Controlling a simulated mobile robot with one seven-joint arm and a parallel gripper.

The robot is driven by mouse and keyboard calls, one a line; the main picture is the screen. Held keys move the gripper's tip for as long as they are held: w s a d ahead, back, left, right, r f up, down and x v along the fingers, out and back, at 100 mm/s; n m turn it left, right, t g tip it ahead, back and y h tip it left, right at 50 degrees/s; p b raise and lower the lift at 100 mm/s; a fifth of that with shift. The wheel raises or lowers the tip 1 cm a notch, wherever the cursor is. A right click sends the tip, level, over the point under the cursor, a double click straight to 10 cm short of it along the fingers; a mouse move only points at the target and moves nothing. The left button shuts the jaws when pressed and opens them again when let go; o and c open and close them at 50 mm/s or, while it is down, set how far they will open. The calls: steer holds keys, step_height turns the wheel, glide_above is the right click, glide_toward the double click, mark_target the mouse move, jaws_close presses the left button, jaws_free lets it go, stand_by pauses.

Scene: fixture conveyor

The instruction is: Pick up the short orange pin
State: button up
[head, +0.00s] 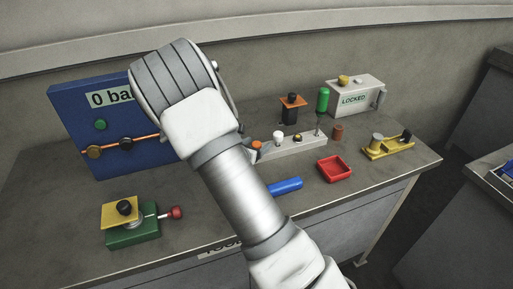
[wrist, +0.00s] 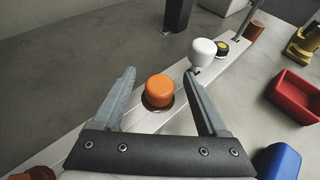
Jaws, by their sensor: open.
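The short orange pin (wrist: 159,90) stands upright in a hole of the pale fixture bar, with its rounded top up. It also shows small in the head view (head: 257,145), beside my arm. My gripper (wrist: 158,80) is open, with one finger on each side of the orange pin in the wrist view. Neither finger clearly touches the pin. The fixture bar (head: 296,148) also holds a white pin (wrist: 203,51) just beyond the right finger. In the head view my arm hides most of my gripper and the left end of the bar.
A red tray (head: 334,169) and a blue block (head: 286,187) lie right of the bar. A blue panel (head: 70,120) stands left. A green tool (head: 323,100) stands upright behind the bar, near a grey "LOCKED" box (head: 368,97). A yellow fixture (head: 376,153) stands further right.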

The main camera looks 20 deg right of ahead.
jaws_close()
stand_by(0.3)
